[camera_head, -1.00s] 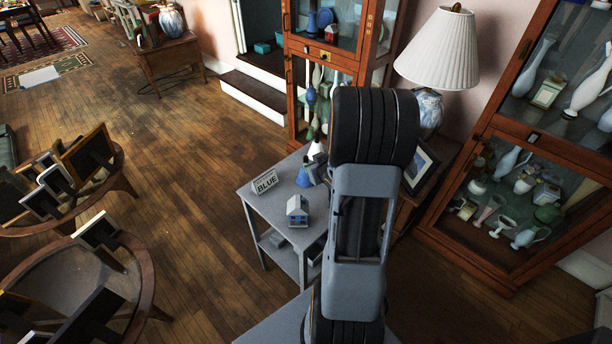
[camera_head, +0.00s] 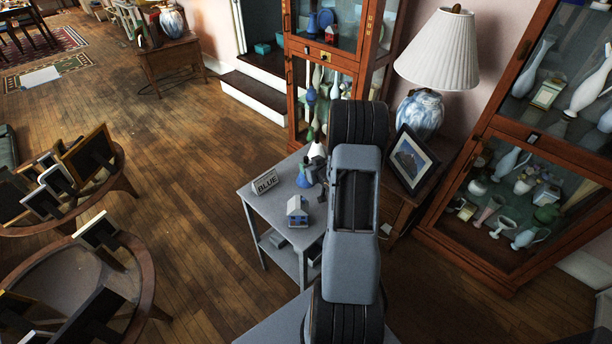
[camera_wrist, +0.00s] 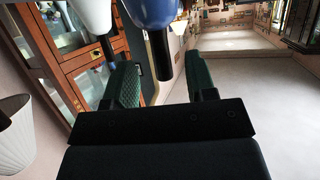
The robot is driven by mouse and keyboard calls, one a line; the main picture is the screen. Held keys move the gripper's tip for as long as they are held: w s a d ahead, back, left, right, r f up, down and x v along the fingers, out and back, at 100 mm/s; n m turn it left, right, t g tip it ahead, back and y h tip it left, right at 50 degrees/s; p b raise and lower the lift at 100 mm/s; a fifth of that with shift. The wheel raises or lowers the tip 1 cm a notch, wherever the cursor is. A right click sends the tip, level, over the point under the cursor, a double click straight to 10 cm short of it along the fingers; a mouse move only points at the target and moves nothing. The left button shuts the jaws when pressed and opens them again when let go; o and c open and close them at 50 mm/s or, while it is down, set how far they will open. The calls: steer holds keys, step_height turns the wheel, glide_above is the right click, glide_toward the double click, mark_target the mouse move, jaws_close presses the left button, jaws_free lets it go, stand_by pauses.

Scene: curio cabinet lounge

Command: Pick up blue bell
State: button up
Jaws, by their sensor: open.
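The blue bell (camera_head: 304,179) stands on the grey side table (camera_head: 274,211), partly hidden by my gripper (camera_head: 317,168) in the head view. In the wrist view the blue bell (camera_wrist: 152,10) is at the top centre, its narrow handle reaching down between the two green-padded fingers. My gripper (camera_wrist: 162,85) is open, with visible space between the handle and the right finger. I cannot tell whether the handle touches the left finger. A white cone-shaped bell (camera_head: 317,151) stands just behind; the white bell (camera_wrist: 92,14) is also in the wrist view.
A "BLUE" sign (camera_head: 265,182) and a small house (camera_head: 297,211) stand on the side table. A lamp (camera_head: 438,50) and a framed picture (camera_head: 411,160) are to the right. Glass cabinets (camera_head: 328,55) stand behind and at right.

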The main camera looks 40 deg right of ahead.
steer(key=shift+p+x, duration=0.4)
steer(key=shift+x, duration=2.1)
steer(key=shift+a, duration=0.1)
jaws_close()
steer(key=shift+r, duration=0.1)
